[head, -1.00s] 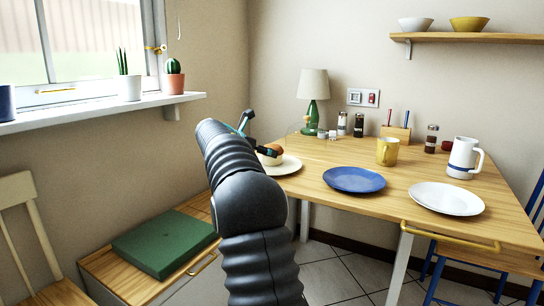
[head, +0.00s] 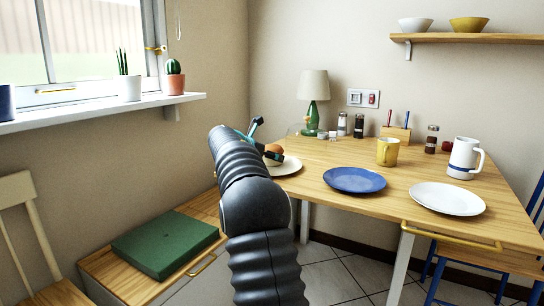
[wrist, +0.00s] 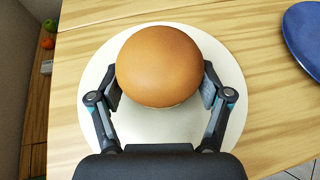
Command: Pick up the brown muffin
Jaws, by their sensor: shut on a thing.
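The brown muffin (wrist: 158,62) has a smooth, round brown top and a paler lower part. It also shows in the head view (head: 274,149), partly hidden by my gripper. My gripper (wrist: 160,88) is shut on it, with one finger on each side. In the head view my gripper (head: 266,152) is at the left end of the table, mostly behind my own arm. A white plate (wrist: 225,120) lies under the muffin. I cannot tell whether the muffin touches the plate.
On the wooden table (head: 320,155) are a blue plate (head: 354,180), another white plate (head: 447,198), a yellow mug (head: 387,151), a white jug (head: 463,158) and a green lamp (head: 312,95). Shakers stand along the back. A window sill (head: 100,112) with potted plants is at left.

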